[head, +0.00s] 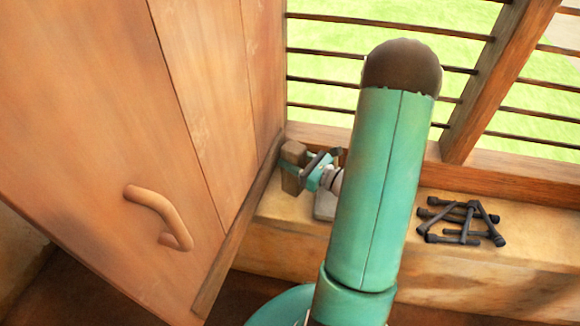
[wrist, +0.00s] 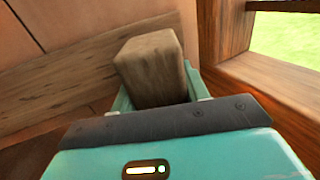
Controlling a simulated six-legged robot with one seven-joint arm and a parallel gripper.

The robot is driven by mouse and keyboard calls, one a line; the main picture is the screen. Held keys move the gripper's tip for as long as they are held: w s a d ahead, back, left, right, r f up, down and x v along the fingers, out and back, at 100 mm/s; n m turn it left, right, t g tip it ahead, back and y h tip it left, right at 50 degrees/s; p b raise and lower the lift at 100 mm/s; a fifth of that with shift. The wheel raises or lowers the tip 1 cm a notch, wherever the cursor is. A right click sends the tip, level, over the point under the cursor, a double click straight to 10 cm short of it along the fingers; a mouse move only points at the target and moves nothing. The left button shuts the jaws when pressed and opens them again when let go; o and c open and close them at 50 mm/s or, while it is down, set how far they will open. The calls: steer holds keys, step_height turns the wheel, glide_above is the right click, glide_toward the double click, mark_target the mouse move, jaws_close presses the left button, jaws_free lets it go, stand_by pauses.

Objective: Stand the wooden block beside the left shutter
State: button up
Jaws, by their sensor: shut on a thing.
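The wooden block (head: 291,167) is a small brown upright block on the sill, close against the lower edge of the left shutter (head: 130,120). It also shows large in the wrist view (wrist: 152,68), slightly tilted in the picture. My gripper (head: 300,168) is shut on the block from the right, with teal fingers on either side of it. The left shutter is a big orange-brown wooden panel with a curved handle (head: 160,217); its bottom rail (wrist: 90,82) passes behind the block in the wrist view. The block's base is hidden by my gripper in the wrist view.
A grey object (head: 326,205) stands on the sill, partly behind my arm. A wooden window post (head: 495,80) rises at right.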

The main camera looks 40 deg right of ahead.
steer(key=shift+w+a+f, duration=0.1)
steer(key=shift+w+f, duration=0.35)
steer(key=shift+f, duration=0.1)
steer(key=shift+w+f, duration=0.15)
steer(key=shift+f, duration=1.5)
steer(key=shift+f, duration=0.2)
steer(key=o, duration=1)
steer(key=shift+c, duration=0.2)
